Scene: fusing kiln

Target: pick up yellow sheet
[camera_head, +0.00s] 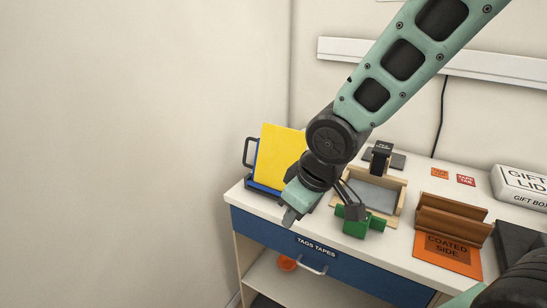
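The yellow sheet (281,148) stands upright, leaning slightly, at the left end of the counter. My wrist hides the sheet's lower right part. I cannot tell whether they touch.
Further right are a brown rack (450,218), an orange card (447,257) and a white gift box (521,188). A blue drawer (345,272) is below. A wall stands left.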

